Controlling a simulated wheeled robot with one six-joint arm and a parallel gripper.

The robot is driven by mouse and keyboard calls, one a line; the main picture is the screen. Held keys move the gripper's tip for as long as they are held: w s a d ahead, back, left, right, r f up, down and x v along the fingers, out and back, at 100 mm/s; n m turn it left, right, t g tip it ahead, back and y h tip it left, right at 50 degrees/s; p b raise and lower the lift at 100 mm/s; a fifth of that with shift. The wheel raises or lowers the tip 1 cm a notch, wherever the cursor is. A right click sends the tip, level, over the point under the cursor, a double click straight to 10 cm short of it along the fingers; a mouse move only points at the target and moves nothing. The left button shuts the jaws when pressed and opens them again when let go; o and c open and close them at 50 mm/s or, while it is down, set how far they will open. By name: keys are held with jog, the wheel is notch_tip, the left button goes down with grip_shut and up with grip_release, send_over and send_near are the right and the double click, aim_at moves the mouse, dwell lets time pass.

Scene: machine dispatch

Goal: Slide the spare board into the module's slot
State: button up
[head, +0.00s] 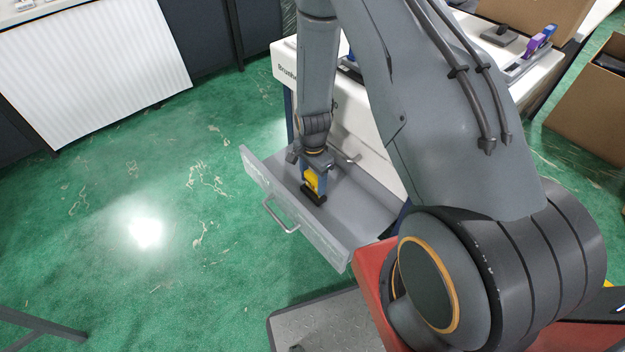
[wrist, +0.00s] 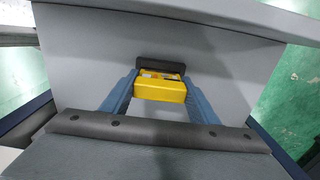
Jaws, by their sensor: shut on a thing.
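A yellow piece (head: 312,179), with a dark bar (head: 314,197) at its lower end, is between the blue fingers of my gripper (head: 313,184). I take it to be the spare board. In the wrist view the yellow piece (wrist: 160,91) fills the gap between the fingers, and the dark bar (wrist: 160,67) lies just beyond it. My gripper is shut on it and points down inside the open drawer (head: 350,222). I cannot tell whether the dark bar touches the drawer floor. The module's slot cannot be made out; a purple-and-blue item (head: 538,42) stands on the bench top.
The drawer's front panel has a metal handle (head: 281,216) and its walls surround my gripper. The white bench (head: 283,65) stands behind it. Cardboard boxes (head: 590,105) are at the right. Green floor (head: 130,170) is clear on the left.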

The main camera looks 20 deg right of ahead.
aim_at(313, 176)
jog(key=shift+f+b, duration=0.65)
jog(key=shift+f, duration=0.65)
jog(key=o, duration=1.1)
jog(key=shift+r, duration=0.15)
jog(key=shift+r, duration=3.8)
